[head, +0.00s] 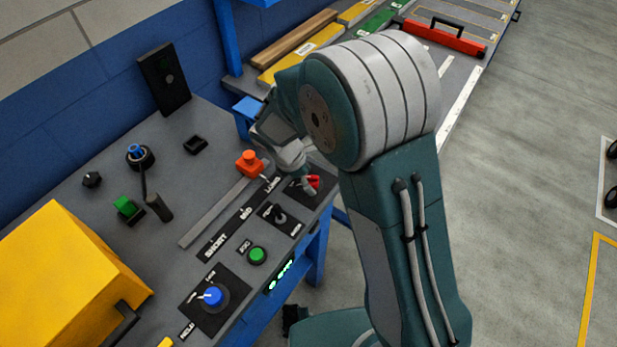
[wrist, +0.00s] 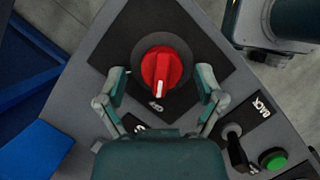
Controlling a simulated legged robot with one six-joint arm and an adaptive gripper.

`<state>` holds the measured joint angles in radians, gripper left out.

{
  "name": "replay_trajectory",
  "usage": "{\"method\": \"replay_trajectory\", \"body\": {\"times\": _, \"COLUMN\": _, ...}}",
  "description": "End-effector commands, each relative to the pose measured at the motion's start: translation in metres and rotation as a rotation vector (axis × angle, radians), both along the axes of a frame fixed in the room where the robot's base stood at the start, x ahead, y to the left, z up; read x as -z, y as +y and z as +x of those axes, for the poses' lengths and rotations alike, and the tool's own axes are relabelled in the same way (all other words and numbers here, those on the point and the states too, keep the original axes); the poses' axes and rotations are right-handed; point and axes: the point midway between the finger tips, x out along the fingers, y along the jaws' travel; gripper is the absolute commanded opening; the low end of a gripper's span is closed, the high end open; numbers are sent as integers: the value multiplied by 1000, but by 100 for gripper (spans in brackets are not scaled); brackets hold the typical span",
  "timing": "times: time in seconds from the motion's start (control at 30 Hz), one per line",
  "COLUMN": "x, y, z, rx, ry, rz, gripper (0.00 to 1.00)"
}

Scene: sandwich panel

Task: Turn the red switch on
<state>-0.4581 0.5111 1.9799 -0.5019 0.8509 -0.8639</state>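The red switch (wrist: 162,70) is a round rotary knob with a raised grip on a black plate. Its white mark points down in the wrist view, toward a small white label (wrist: 156,105) that I cannot read clearly. In the head view the red switch (head: 314,181) shows only in part beside my wrist at the panel's right end. My gripper (wrist: 161,83) is open, with one finger to each side of the knob and a gap on both sides. I cannot tell how far above the plate the fingertips are.
A black toggle switch (head: 279,215), a green button (head: 257,255) and a blue knob (head: 213,296) line the panel's front. An orange-red slider knob (head: 250,162) stands close to my wrist. A yellow box (head: 68,285) is at the left.

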Motion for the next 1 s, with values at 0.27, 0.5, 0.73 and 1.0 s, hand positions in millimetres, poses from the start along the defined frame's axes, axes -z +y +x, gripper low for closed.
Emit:
{"method": "replay_trajectory", "body": {"times": 0.27, "x": 0, "y": -2, "z": 0, "rx": 1, "ry": 0, "rz": 2, "gripper": 4}}
{"method": "replay_trajectory", "body": {"times": 0.5, "x": 0, "y": -3, "z": 1, "rx": 12, "ry": 0, "rz": 0, "gripper": 4}}
{"method": "replay_trajectory", "body": {"times": 0.73, "x": 0, "y": -4, "z": 1, "rx": 95, "ry": 1, "rz": 0, "gripper": 4}}
{"method": "replay_trajectory", "body": {"times": 1.0, "x": 0, "y": -5, "z": 2, "rx": 308, "ry": 0, "rz": 0, "gripper": 4}}
